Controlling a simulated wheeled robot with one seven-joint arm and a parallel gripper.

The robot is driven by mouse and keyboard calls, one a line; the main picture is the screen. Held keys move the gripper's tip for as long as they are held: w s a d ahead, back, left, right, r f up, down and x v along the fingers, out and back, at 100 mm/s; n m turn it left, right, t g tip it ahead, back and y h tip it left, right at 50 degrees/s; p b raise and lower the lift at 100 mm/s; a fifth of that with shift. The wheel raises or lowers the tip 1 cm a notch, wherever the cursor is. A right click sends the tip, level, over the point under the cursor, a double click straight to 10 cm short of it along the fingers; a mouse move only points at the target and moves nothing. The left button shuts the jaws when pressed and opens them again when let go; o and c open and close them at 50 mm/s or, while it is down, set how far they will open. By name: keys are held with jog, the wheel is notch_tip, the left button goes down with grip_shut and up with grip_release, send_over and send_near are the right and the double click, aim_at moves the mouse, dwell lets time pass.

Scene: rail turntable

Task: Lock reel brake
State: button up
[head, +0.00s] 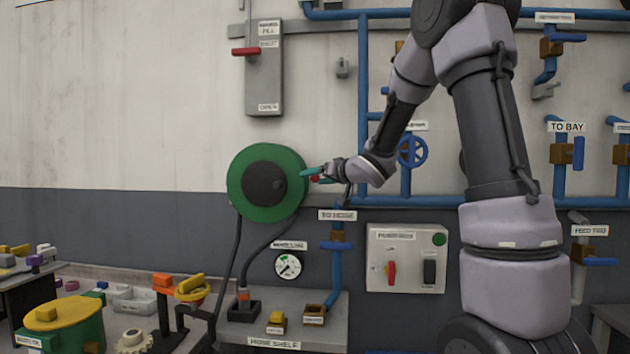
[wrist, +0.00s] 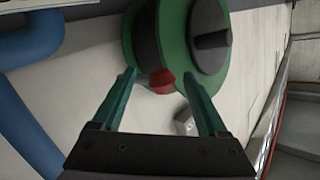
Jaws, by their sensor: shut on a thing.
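The green hose reel (head: 238,184) with its dark round hub (head: 264,184) is on the wall left of my arm. It also shows at the top of the wrist view (wrist: 178,30), with a dark handle on its face. A red knob (wrist: 162,82), which looks like the reel brake's, sits between my teal fingers at the reel's edge. It shows small in the head view (head: 315,179). My gripper (head: 312,174) is at the reel's right edge, shut on the red knob. The brake's lever or mount behind the knob is hidden.
Blue pipes (head: 363,100) and a blue valve wheel (head: 412,151) are close behind my arm. A shelf (head: 245,335) with a hose stand is below the reel. A switch panel (head: 407,258) is at lower right of it. A grey lever box (head: 264,75) hangs above.

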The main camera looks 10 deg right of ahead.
jog(key=v, duration=1)
jog(key=shift+s, duration=0.25)
jog(key=shift+r, duration=0.1)
jog(key=s+d+m+g+h, duration=0.2)
jog(key=s+d+m+h, duration=0.4)
jog(key=s+d+h, duration=0.4)
jog(key=s+a+f+g+y, duration=0.2)
jog(key=s+a, duration=0.2)
jog(key=s, duration=0.5)
jog(key=s+a+f+g+y, duration=0.2)
jog(key=s+a+g, duration=0.1)
jog(key=s, duration=0.5)
jog(key=shift+s+a+f+n, duration=0.15)
jog(key=shift+s+a+n, duration=0.2)
jog(key=shift+a, duration=0.25)
